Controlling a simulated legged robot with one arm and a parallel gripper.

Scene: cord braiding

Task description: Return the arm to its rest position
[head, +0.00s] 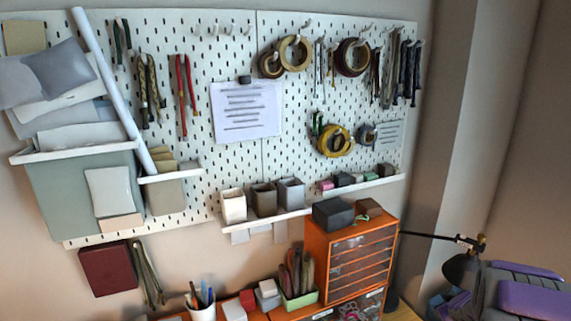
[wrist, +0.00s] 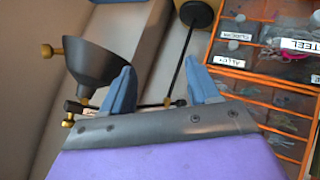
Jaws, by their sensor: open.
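My gripper (wrist: 160,88) shows in the wrist view as two blue fingers standing wide apart on a grey bar, with purple casing below. Nothing is held between the fingers. Behind them are a dark lamp shade (wrist: 108,62) on the left and a thin black lamp arm (wrist: 184,62). In the head view, purple and dark grey parts of my own arm fill the lower right corner.
A black desk lamp (head: 461,269) stands close left of my arm. An orange drawer cabinet (head: 312,255), also in the wrist view (wrist: 246,96), is further left. A white pegboard (head: 235,60) with hanging cords and tools covers the wall. Bare wall lies at right.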

